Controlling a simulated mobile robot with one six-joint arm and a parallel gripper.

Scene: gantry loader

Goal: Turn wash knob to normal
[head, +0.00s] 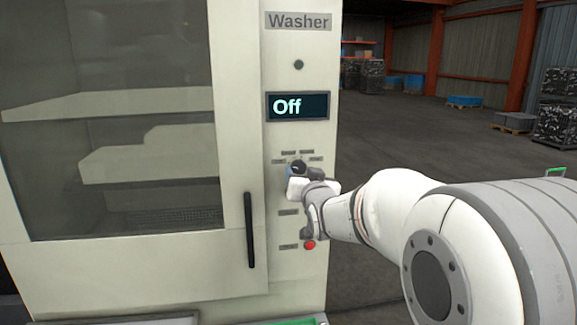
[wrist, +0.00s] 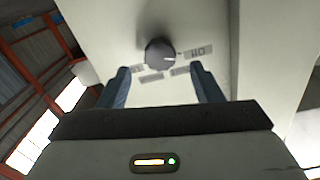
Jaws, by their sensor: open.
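The wash knob (wrist: 160,54) is dark and round, with a light pointer mark, and shows in the wrist view just beyond my fingertips. Its pointer faces the label "Off" (wrist: 198,51). In the head view the knob (head: 296,166) is partly hidden by my gripper (head: 302,178). My gripper also shows in the wrist view (wrist: 160,80), with its two blue-grey fingers spread apart on either side below the knob, not closed on it. The washer display (head: 298,106) reads "Off". Small labels sit around the knob, too small to read in the head view.
The washer (head: 230,277) has a glass door (head: 110,120) with a black vertical handle (head: 250,230) left of the knob. A red button (head: 310,245) sits below the knob. Open floor (head: 420,130) lies to the right, with pallets and crates far back.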

